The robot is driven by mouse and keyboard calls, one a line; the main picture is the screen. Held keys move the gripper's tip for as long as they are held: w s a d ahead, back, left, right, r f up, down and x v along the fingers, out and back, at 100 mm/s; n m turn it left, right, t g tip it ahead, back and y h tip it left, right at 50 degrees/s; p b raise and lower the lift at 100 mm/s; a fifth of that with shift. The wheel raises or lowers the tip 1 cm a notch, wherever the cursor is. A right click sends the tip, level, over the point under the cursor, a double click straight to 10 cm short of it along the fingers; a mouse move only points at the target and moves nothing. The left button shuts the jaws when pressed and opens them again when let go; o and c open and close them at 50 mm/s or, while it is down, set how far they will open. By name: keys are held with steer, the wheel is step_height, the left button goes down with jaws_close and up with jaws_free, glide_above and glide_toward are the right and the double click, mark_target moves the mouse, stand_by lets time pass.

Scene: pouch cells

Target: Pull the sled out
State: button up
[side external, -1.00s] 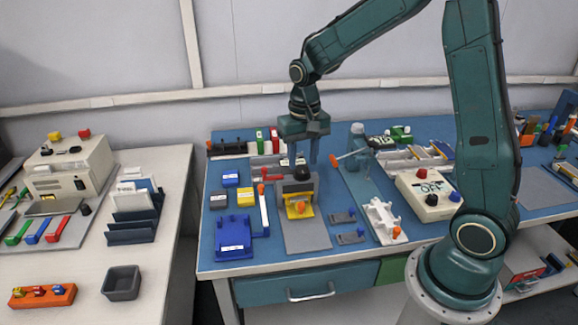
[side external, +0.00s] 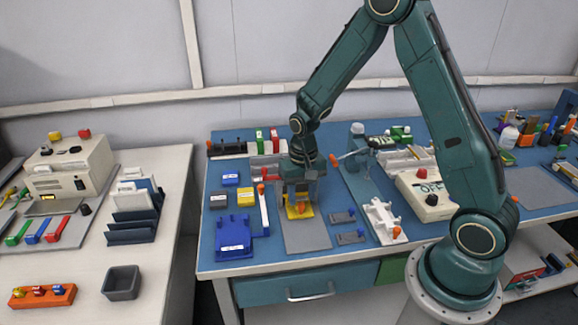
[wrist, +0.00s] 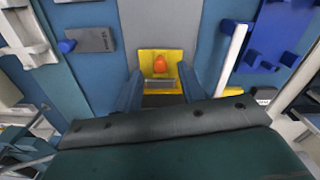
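The sled is a yellow plate (side external: 292,213) with an orange knob (side external: 301,208), at the back end of a grey strip on the blue table. It also shows in the wrist view as a yellow plate (wrist: 146,58) with the orange knob (wrist: 159,66) standing on it. My gripper (side external: 299,199) points down over the sled's fixture, low and close behind the knob. In the wrist view, my gripper's fingers (wrist: 161,92) are apart, with the sled showing between and beyond them. Nothing is seen held. The fixture is mostly hidden by my gripper.
The grey strip (side external: 304,237) in front of the sled is bare. A white bar (side external: 264,212) with an orange tip and a blue fixture (side external: 233,236) stand left. Small grey pieces (side external: 343,217) and a white holder (side external: 382,221) lie right.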

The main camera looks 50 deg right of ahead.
steer(key=shift+f, duration=1.15)
jaws_close()
